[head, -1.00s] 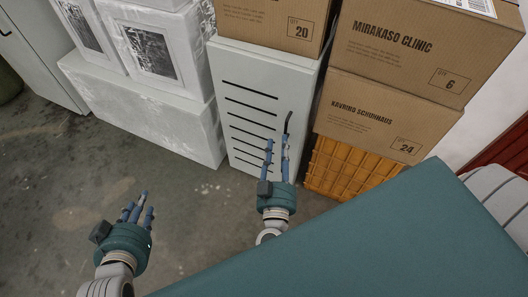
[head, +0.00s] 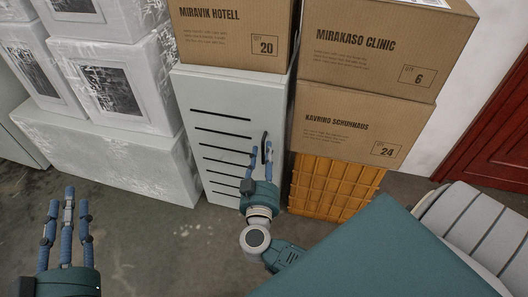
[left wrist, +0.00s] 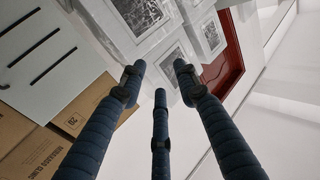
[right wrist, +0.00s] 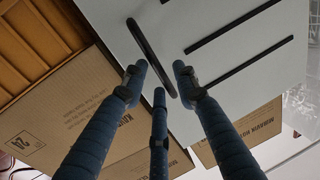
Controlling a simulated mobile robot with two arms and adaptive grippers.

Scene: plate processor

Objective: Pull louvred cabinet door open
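The pale grey louvred cabinet door (head: 222,138) has several dark horizontal slots and appears closed. Its dark bar handle (head: 264,140) is near the door's right edge. My right gripper (head: 261,151) is in front of the handle, fingers pointing at the door. In the right wrist view the handle (right wrist: 148,52) is just beyond the spread fingertips (right wrist: 160,78), its lower end showing between them; I cannot tell whether they touch. My left gripper (head: 69,205) is open and empty at the lower left, away from the door. The left wrist view shows the slotted door (left wrist: 30,60) at the left.
Wrapped white boxes (head: 110,165) stand close on the left. Grey floor (head: 150,240) in front is open. A red door (head: 490,130) is at the far right.

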